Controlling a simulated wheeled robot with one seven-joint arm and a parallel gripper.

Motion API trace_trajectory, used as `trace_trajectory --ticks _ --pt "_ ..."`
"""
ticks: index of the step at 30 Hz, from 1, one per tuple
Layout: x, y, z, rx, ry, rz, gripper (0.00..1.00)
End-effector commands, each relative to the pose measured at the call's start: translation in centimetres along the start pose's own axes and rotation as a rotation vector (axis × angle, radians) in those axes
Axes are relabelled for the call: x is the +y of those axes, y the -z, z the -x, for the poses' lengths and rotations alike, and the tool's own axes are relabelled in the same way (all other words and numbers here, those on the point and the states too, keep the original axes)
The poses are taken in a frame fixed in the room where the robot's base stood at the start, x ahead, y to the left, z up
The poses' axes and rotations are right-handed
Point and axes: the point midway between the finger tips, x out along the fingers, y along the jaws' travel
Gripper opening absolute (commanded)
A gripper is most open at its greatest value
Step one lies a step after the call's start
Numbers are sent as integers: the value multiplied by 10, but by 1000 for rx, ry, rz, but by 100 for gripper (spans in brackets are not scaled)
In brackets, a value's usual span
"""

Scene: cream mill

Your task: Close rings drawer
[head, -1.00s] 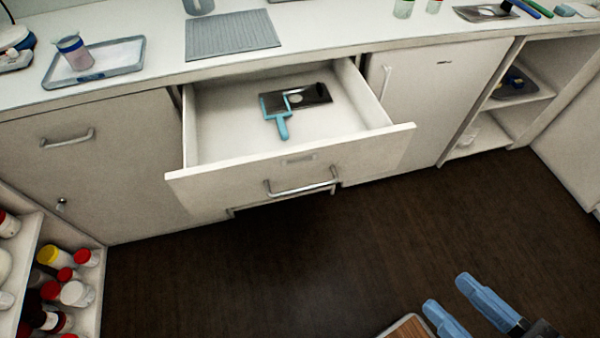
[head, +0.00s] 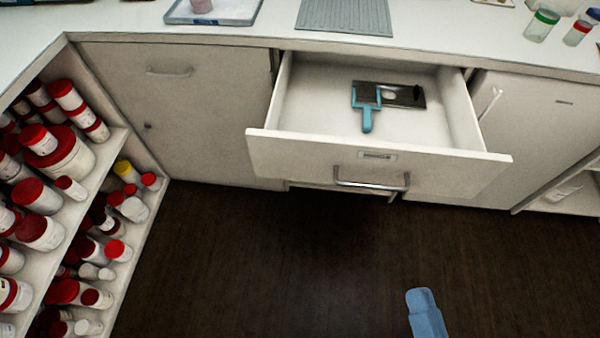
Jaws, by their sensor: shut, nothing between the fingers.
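The rings drawer (head: 300,155) is white and stands pulled out from under the counter. It has a metal bar handle (head: 371,186) and a small label holder on its front. Inside lie a blue-handled tool (head: 366,117) and a dark flat plate (head: 405,95) with a pale round spot. My gripper (head: 425,312) shows as a blue finger at the bottom edge, over the floor, in front of the drawer and apart from it. It is shut and empty, and the rest of it is out of frame.
Shelves (head: 107,195) with several red-capped jars stand at the left. A closed cabinet door (head: 185,110) is left of the drawer, and a white cabinet (head: 530,130) is right of it. The counter above holds a tray (head: 240,12) and a grey mat (head: 345,15). The dark floor (head: 260,260) is clear.

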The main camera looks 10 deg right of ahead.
Motion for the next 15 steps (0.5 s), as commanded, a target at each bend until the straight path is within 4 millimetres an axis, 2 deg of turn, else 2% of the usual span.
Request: trace_trajectory --ticks 1,6,15 --pt "-2 -16 -15 35 15 -87 0" --pt "-9 -59 -56 129 21 -372 0" --pt "-30 -145 -128 209 -44 -789 0"
